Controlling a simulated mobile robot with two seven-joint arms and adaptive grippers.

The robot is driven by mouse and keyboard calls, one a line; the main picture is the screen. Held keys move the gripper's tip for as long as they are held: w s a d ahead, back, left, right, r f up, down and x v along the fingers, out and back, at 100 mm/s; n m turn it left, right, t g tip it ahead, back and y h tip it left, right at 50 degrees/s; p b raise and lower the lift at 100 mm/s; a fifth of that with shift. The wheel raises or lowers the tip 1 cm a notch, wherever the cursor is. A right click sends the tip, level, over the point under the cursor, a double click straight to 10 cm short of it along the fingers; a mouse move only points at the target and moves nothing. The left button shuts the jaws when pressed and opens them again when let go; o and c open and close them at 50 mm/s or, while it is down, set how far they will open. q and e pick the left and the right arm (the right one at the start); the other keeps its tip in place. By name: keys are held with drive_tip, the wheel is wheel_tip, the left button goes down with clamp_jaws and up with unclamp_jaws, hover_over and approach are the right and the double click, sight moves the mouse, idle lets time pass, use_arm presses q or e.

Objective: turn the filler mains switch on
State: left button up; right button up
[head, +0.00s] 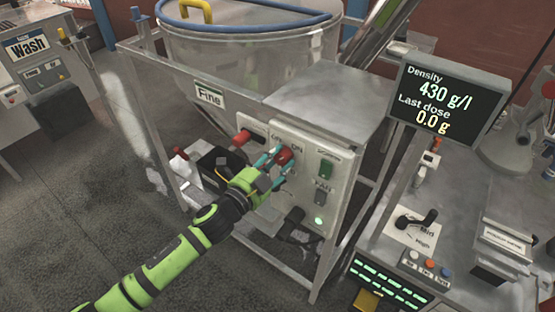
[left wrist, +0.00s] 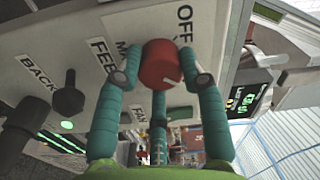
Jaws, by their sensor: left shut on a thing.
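The mains switch is a red rotary knob (head: 286,155) on the pale front panel (head: 306,175) of the filler. My left gripper (head: 276,162) has its teal fingers closed around this knob. In the left wrist view the red knob (left wrist: 160,64) sits between the fingertips (left wrist: 160,78), with a third finger below it. A light pointer mark shows at the knob's lower right. The fingers partly hide the knob and nearby lettering. My right gripper is not in view.
A red handle (head: 243,137) sticks out left of the knob. A display (head: 447,103) reads 430 g/l and 0.0 g. A large clear vessel (head: 245,50) stands behind.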

use_arm(q)
drive_tip(key=shift+a+m, duration=0.1)
drive_tip(key=shift+m, duration=0.5)
drive_tip(key=o, duration=1.2)
drive_tip(key=shift+w, duration=0.1)
drive_tip(key=shift+c, duration=0.2)
drive_tip(key=v, duration=1.2)
